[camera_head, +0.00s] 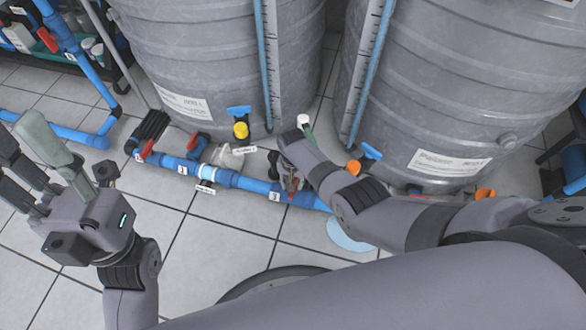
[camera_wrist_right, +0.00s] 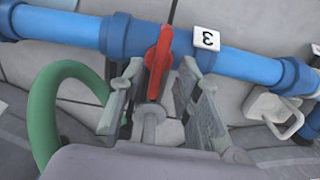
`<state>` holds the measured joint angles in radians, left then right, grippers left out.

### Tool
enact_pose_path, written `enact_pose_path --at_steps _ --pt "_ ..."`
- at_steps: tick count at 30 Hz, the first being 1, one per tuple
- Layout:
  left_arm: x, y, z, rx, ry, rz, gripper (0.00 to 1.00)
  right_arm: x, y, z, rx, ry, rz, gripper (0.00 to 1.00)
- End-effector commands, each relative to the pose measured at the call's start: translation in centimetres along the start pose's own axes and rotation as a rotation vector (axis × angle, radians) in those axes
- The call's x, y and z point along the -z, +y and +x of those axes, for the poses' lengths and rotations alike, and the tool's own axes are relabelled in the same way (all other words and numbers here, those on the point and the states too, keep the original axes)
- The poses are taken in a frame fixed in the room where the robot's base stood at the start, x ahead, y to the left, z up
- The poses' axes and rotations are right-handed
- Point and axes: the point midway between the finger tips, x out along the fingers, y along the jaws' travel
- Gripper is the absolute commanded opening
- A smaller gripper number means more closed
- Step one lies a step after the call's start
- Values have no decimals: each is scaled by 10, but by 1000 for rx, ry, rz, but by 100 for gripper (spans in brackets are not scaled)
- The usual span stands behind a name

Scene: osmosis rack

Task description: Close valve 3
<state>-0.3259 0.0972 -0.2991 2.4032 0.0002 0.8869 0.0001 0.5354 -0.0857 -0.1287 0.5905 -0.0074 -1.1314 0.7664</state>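Valve 3 has a red lever handle (camera_wrist_right: 158,62) on a blue pipe (camera_wrist_right: 245,62), beside a white label "3" (camera_wrist_right: 207,40) that appears upside down in the right wrist view. The handle lies roughly across the pipe. My right gripper (camera_wrist_right: 158,92) is open, with one finger on each side of the handle and visible gaps between. In the head view, my right gripper (camera_head: 284,177) is at the pipe by the "3" label (camera_head: 275,197), and my arm partly hides the valve. My left gripper (camera_head: 30,150) is raised at the left, open and empty, away from the pipe.
Two large grey tanks (camera_head: 225,60) stand behind the pipe. Other red-handled valves (camera_head: 147,149) sit further left along it. A green hose (camera_wrist_right: 45,110) curves close beside my right gripper. Tiled floor in front is mostly clear.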

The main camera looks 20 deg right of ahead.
Motion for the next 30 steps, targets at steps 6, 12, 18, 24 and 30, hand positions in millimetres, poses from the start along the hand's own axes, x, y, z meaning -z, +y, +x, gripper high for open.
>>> enact_pose_path --at_steps 6,12,18,24,30 --pt "0 0 0 0 -2 -1 40 0 0 -28 3 3 1 31" --pt "0 0 -1 0 -2 -1 40 0 0 -62 2 3 1 31" --pt "0 0 -1 0 -3 -1 40 0 1 -92 0 2 0 31" --pt "0 0 -1 0 -3 -1 40 -1 1 -105 -1 1 1 31" --pt "-1 0 -1 0 -3 -1 40 -1 2 -106 -1 0 1 31"
